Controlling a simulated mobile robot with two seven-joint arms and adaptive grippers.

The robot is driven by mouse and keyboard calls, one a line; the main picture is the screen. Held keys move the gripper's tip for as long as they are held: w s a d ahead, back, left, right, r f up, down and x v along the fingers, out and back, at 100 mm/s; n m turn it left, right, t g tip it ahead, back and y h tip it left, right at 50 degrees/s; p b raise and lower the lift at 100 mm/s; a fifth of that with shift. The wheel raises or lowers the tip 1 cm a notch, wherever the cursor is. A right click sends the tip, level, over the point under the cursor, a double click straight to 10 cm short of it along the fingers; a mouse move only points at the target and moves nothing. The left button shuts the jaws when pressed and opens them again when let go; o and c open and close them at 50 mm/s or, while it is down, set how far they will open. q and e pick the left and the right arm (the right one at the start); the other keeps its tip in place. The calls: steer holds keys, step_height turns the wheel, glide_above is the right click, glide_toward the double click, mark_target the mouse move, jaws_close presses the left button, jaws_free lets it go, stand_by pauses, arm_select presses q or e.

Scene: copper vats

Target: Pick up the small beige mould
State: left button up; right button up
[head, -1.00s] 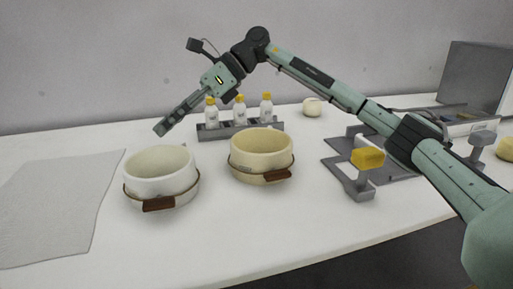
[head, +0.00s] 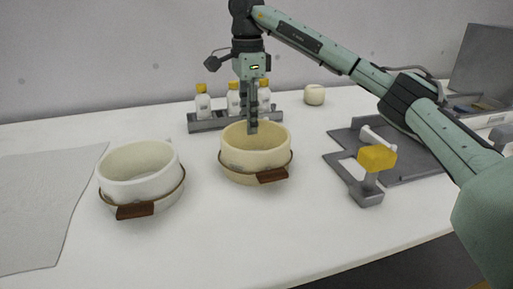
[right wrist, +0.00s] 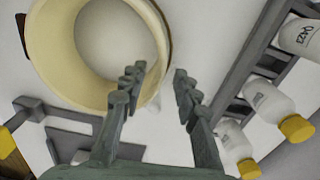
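The beige mould (head: 238,160), a round open pot with a wire band and a brown grip, stands upright on the white table in the middle of the head view. In the right wrist view the beige mould (right wrist: 45,45) fills the upper left. My right gripper (head: 252,128) points down over its far side. In the right wrist view my right gripper (right wrist: 157,82) is open and empty, one finger overlapping the mould's rim and the other outside it. Whether it touches the rim is unclear. My left gripper is not in view.
A whiter pot (head: 120,188) stands to the left, beside a pale sheet (head: 40,205). A grey rack (head: 207,125) with yellow-capped bottles (head: 203,103) is close behind the mould. A grey stand with a yellow block (head: 377,158) is to the right. The table front is clear.

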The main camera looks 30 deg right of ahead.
mark_target(248, 136)
step_height(248, 136, down, 5)
steer(key=shift+a+r, duration=0.15)
jaws_close()
stand_by(0.4)
